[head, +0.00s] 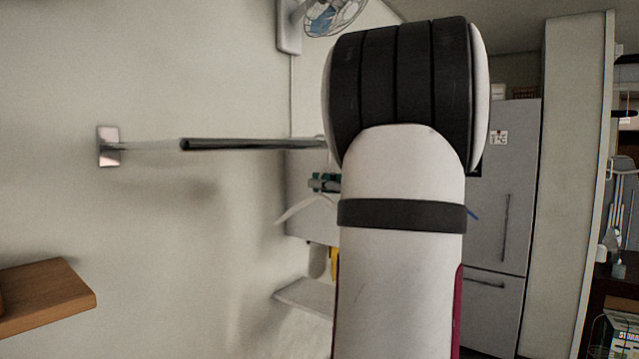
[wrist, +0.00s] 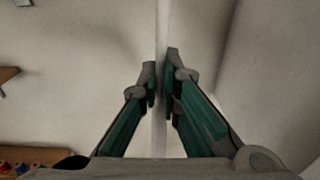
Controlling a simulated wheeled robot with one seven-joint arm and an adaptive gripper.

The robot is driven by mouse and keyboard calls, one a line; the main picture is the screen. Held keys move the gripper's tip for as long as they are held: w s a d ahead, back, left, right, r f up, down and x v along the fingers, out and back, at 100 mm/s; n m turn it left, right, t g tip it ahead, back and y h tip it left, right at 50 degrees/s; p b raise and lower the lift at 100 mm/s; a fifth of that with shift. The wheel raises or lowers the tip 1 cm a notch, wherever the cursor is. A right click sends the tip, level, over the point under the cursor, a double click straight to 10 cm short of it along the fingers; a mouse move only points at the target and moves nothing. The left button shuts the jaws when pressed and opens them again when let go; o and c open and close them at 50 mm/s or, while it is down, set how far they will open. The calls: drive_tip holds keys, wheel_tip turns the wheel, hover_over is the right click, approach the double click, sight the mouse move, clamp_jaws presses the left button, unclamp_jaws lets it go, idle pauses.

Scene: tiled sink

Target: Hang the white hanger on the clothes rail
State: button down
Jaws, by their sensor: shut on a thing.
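The white hanger (head: 298,207) shows in the head view as a sloping white arm left of my arm; the rest of it is hidden behind my arm. My gripper (head: 324,183), teal and grey, is mostly hidden too and lies just above that sloping part. In the wrist view, my gripper (wrist: 161,76) is shut on the hanger (wrist: 160,128), a thin pale upright strip between the fingertips. The clothes rail (head: 250,144) is a dark bar from the left wall, and its right end passes behind my arm. The hanger's visible part is below the rail and apart from it.
A metal wall bracket (head: 108,146) holds the rail's left end. A wooden shelf (head: 45,296) juts out at lower left. A fan (head: 333,14) hangs above on the wall. A grey fridge (head: 507,200) stands behind at right. A pale ledge (head: 303,295) is below the hanger.

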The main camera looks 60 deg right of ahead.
drive_tip(key=c, duration=1.7)
unclamp_jaws()
drive_tip(key=s, duration=0.4)
drive_tip(key=s+a, duration=0.1)
drive_tip(key=s, duration=0.3)
drive_tip(key=s+a, duration=0.1)
drive_tip(key=s, duration=0.3)
